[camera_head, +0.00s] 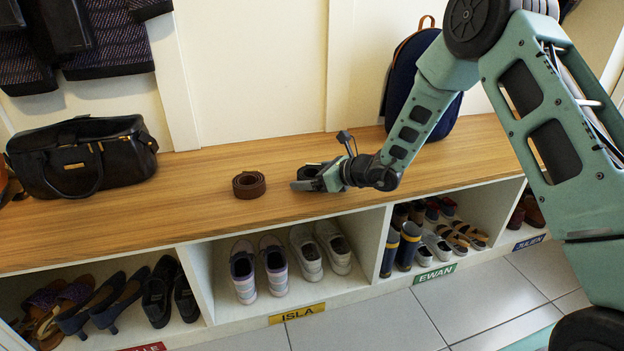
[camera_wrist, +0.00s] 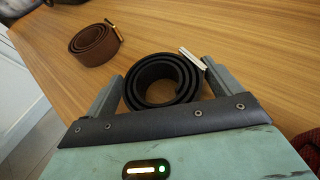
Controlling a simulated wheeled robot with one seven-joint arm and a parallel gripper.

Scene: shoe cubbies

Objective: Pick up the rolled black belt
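The rolled black belt (camera_wrist: 160,80) lies on the wooden bench top in the wrist view, its metal buckle at its upper right. My gripper (camera_wrist: 165,88) is open, with one finger on each side of the black roll. The roll sits between the fingers, close to the palm; I cannot tell whether either finger touches it. In the head view my gripper (camera_head: 312,180) is low over the bench, and the black belt (camera_head: 308,170) is mostly hidden behind it.
A rolled brown belt (camera_head: 249,184) lies left of my gripper on the bench (camera_head: 215,222). A black handbag (camera_head: 75,157) stands at the far left. A navy backpack (camera_head: 402,85) leans on the wall behind my arm. Cubbies with shoes are below.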

